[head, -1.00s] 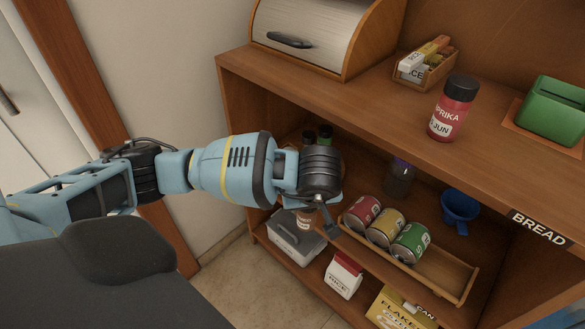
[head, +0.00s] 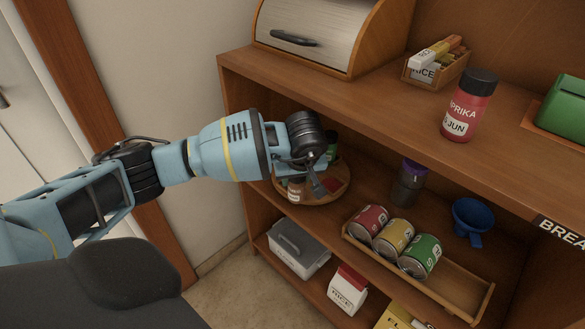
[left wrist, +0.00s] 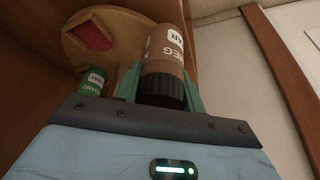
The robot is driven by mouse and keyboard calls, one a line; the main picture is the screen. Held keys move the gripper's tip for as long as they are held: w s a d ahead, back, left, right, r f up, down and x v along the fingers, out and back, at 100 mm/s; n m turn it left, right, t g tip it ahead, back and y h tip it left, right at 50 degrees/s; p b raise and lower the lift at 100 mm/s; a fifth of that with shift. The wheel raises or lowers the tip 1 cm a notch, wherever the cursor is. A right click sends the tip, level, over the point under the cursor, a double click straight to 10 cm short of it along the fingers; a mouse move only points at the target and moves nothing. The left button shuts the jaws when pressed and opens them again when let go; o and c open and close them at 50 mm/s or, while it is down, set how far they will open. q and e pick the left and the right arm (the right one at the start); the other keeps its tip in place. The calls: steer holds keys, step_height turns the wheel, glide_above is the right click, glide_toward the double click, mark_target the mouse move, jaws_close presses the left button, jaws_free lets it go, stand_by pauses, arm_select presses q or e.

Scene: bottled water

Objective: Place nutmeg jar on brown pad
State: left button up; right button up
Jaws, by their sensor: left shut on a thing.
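My left gripper (head: 312,186) is shut on the nutmeg jar, a brown jar (head: 296,190) with a white label. In the left wrist view the jar (left wrist: 164,62) sits between the green fingers (left wrist: 158,88), its black cap towards the camera. The held jar is at the left front part of a round wooden tray (head: 316,201) on the middle shelf. I cannot tell whether it touches the tray. The round tray (left wrist: 128,25) also shows in the left wrist view, with a dark red patch (left wrist: 93,36) on it. No clearly brown pad can be made out. My right gripper is out of view.
A green item (left wrist: 93,82) with a white label is close beside the held jar. A purple-lidded jar (head: 409,184), a blue funnel-like cup (head: 473,216) and a rack of cans (head: 458,290) are to the right.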

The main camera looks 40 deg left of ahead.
arm_select(q)
steer(key=shift+w+a, duration=0.7)
steer(key=shift+a, duration=0.15)
steer(key=shift+w+a, duration=0.15)
steer(key=shift+a, duration=0.05)
steer(key=w+a+b, duration=0.1)
steer(key=w+a, duration=0.1)
steer(key=a, duration=0.1)
steer(key=shift+w+f+b, duration=0.1)
steer(key=shift+w+b, duration=0.05)
steer(key=shift+b, duration=0.2)
steer(key=shift+d+f, duration=0.1)
steer(key=shift+f, duration=0.6)
steer(key=o, duration=0.6)
steer(key=shift+f, duration=0.15)
steer(key=shift+c, duration=0.2)
steer(key=o, duration=0.5)
steer(key=shift+c, duration=0.2)
